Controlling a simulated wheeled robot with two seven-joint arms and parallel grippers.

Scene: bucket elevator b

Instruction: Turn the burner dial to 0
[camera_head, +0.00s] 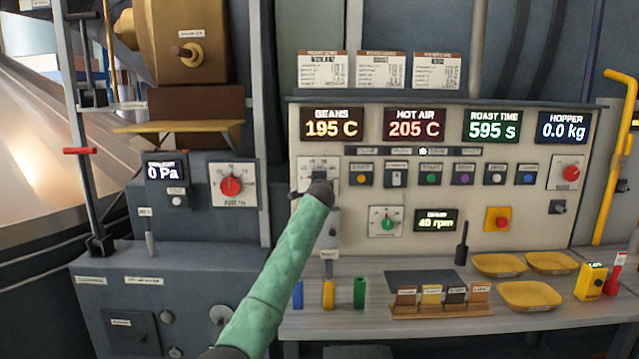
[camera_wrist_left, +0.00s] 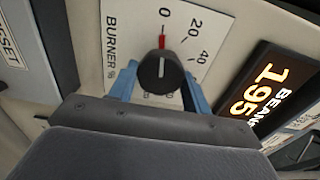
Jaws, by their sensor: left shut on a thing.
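The burner dial (camera_wrist_left: 160,70) is a round black knob with a red pointer on a white plate marked BURNER %. In the left wrist view its red pointer lines up with the tick at 0; 20 and 40 follow to the right. My left gripper (camera_wrist_left: 159,82) has its blue fingers on either side of the knob, shut on it. In the head view the burner plate (camera_head: 318,165) is at the panel's left, its knob hidden by my left gripper (camera_head: 319,190) and green arm. My right gripper is not in view.
Displays above read BEANS 195 C (camera_head: 332,124), HOT AIR 205 C (camera_head: 414,124), ROAST TIME 595 s and HOPPER 0.0 kg. A red dial (camera_head: 232,185) is at left, a green dial (camera_head: 387,221) at right. Yellow trays (camera_head: 530,296) lie on the shelf below.

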